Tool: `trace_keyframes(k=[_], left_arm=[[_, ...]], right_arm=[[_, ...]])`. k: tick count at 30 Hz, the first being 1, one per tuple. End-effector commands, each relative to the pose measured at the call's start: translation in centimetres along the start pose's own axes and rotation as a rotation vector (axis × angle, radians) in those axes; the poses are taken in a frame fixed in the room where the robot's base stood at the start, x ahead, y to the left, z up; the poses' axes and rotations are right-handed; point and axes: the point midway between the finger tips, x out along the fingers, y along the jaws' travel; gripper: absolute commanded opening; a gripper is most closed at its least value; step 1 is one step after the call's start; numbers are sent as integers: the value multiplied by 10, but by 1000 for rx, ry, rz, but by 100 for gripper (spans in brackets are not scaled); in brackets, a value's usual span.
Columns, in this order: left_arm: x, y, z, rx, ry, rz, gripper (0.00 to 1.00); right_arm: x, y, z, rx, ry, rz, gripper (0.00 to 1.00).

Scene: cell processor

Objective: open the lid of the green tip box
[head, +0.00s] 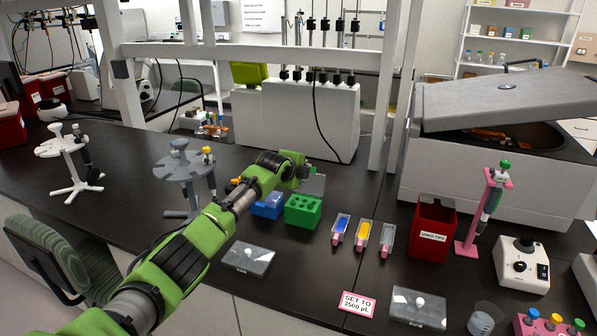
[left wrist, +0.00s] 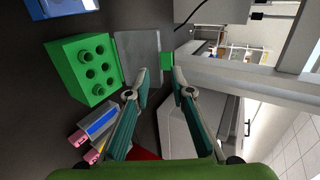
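The green tip box (head: 303,212) stands on the dark bench, right of a blue box (head: 268,206). Its top with several round holes is uncovered in the left wrist view (left wrist: 84,70). A grey see-through panel, which looks like its lid (left wrist: 137,57), stands off the box's far edge; in the head view the lid (head: 314,185) is behind the box. A small green tab (left wrist: 167,60) is at the lid's outer edge. My left gripper (left wrist: 159,72) is open, its fingertips apart beside the lid and tab, holding nothing visible. My right gripper is not in view.
A grey pipette stand (head: 183,170) is left of my arm. A flat clear-lidded box (head: 247,258) lies in front. A white machine (head: 310,115) stands behind.

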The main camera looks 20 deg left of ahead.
Motion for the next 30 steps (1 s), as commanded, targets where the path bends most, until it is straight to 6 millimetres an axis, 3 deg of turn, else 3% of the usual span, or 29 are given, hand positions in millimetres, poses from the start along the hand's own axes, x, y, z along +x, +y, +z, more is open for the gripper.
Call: trace_keyframes(k=[8, 30], left_arm=[[-24, 0, 1, 3, -1, -3, 22], [-115, -1, 1, 2, -2, -5, 22]], right_arm=[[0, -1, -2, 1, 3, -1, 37], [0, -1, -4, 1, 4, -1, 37]])
